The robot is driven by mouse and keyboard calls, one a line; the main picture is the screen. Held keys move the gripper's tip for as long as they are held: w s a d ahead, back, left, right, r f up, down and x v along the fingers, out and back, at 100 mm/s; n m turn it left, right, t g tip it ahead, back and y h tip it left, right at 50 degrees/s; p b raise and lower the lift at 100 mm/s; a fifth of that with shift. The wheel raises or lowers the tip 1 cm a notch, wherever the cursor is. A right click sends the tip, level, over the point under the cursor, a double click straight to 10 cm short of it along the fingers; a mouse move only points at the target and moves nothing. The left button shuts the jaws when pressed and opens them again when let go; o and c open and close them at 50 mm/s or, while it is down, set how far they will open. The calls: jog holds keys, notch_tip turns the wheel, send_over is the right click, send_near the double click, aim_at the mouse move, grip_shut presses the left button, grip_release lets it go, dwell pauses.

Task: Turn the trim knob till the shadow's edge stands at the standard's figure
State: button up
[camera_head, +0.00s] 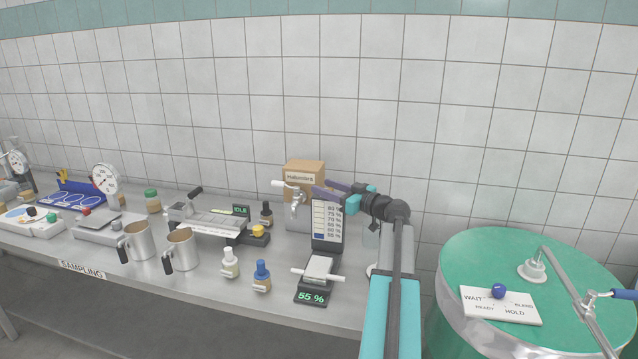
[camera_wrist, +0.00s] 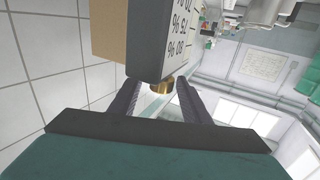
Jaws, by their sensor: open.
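A dark upright scale board (camera_head: 327,243) bears a white scale marked in percent, 80 at the top and lower figures below. A small blue patch shows at its lower left; the exact shadow edge is too small to read. In the wrist view a brass knob (camera_wrist: 160,87) sticks out from the end of the board (camera_wrist: 150,45). My gripper (camera_wrist: 157,84) is open, with a dark finger on each side of the knob; I cannot tell whether either touches it. In the head view my gripper (camera_head: 328,192) is at the board's top. A green display (camera_head: 311,297) in front reads 55 %.
A cardboard box (camera_head: 304,173) stands behind the board, beside a metal tap unit (camera_head: 296,200). A green-topped drum (camera_head: 470,260) is at right.

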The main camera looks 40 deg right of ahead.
jog(key=shift+w+a+p, duration=0.15)
jog(key=shift+w+p, duration=0.05)
jog(key=shift+w, duration=0.65)
jog(key=shift+w+a+p, duration=0.1)
jog(key=shift+w+p, duration=0.05)
jog(key=shift+w, duration=0.65)
jog(key=c, duration=1)
